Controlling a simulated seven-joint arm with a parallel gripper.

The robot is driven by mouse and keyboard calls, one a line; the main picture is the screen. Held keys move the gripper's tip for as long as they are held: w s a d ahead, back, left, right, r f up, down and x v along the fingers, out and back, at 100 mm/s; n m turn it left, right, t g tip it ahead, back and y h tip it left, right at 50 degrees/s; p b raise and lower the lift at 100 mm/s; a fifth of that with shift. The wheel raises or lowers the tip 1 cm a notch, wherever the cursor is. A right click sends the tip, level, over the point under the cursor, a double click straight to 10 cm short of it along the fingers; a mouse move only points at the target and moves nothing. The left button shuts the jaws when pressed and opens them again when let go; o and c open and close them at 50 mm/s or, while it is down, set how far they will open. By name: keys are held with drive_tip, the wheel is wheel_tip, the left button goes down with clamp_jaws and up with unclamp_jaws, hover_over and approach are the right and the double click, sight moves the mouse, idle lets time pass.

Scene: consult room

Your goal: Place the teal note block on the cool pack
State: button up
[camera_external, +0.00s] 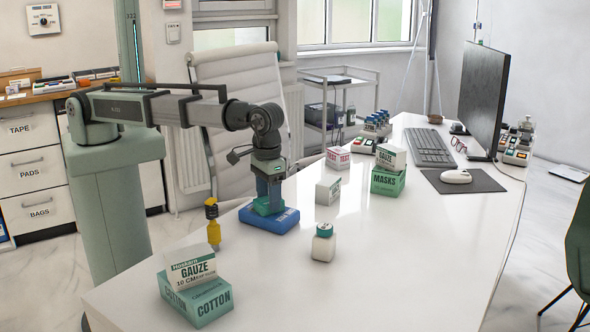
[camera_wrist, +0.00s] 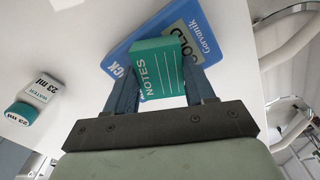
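The teal note block (camera_wrist: 160,72), marked NOTES, lies flat over the blue cool pack (camera_wrist: 117,52), which rests on the white table. In the outside view the note block (camera_external: 262,208) sits low over the cool pack (camera_external: 272,226) and appears to touch its top. My gripper (camera_external: 270,200) points straight down above the pack. In the wrist view its two blue-grey fingers stand on either side of the block, close against its sides, and appear shut on it. The fingers and block hide part of the pack.
A yellow-and-black bottle (camera_external: 213,228) stands left of the pack. A white bottle (camera_external: 323,245) and a white box (camera_external: 328,189) stand to its right. Gauze (camera_external: 190,265) and cotton (camera_external: 207,302) boxes are stacked at the front left. The table's front middle is clear.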

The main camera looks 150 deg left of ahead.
drive_tip(key=o, duration=0.4)
drive_tip(key=shift+r, duration=0.1)
wheel_tip(320, 180, up, 12)
idle(0.6)
drive_tip(key=shift+r, duration=0.1)
